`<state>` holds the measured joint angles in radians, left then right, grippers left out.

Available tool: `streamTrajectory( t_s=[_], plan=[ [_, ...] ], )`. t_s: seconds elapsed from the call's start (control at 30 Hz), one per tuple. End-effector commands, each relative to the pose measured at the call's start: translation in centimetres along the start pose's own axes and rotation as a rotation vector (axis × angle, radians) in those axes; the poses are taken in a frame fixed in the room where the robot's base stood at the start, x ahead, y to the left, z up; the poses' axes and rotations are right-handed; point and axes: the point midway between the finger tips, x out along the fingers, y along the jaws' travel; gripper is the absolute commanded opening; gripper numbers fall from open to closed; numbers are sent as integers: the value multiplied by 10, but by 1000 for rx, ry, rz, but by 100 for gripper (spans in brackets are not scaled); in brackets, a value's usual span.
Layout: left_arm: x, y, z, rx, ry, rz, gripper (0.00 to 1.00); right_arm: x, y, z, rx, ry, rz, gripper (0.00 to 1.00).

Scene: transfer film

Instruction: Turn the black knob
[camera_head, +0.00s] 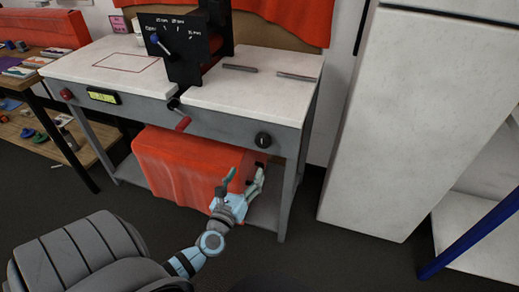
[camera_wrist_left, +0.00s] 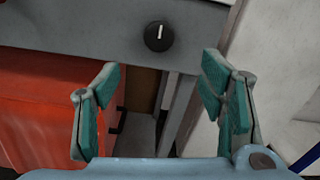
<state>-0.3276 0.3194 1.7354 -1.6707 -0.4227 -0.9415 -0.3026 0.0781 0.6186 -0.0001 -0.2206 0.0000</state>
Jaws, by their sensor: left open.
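The black knob (camera_head: 263,139) is a small round dial with a white mark, on the grey front panel of the workbench, at the right. In the left wrist view the knob (camera_wrist_left: 158,36) shows at the top middle, its white mark about upright. My left gripper (camera_head: 243,177) is open and empty, below and a little left of the knob in the head view, apart from it. In the left wrist view its teal-padded fingers (camera_wrist_left: 164,95) stand wide apart, with the knob beyond and above the gap. My right gripper is not in view.
A red-handled crank (camera_head: 183,123) sticks out of the front. An orange-red covered box (camera_head: 180,168) stands under the bench. A white cabinet (camera_head: 420,110) stands at the right.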

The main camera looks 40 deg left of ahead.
Motion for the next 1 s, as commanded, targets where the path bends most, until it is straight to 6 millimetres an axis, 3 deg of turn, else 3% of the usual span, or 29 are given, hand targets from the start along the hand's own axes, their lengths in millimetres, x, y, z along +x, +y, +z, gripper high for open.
streamTrajectory(
  t_s=[0.4, 0.5, 0.63, 0.87, 1.0],
  plan=[
    [108, 1, -1, -5, 0, 3, 64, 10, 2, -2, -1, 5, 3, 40],
    [125, 1, -2, -5, 2, 3, 64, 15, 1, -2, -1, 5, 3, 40],
    [136, 1, -1, -5, 3, 2, 64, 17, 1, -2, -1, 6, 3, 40],
    [138, 1, 0, -6, 4, 2, 64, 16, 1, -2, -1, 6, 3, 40],
    [137, 0, 0, -6, 4, 2, 47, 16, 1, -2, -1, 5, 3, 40]
  ],
)
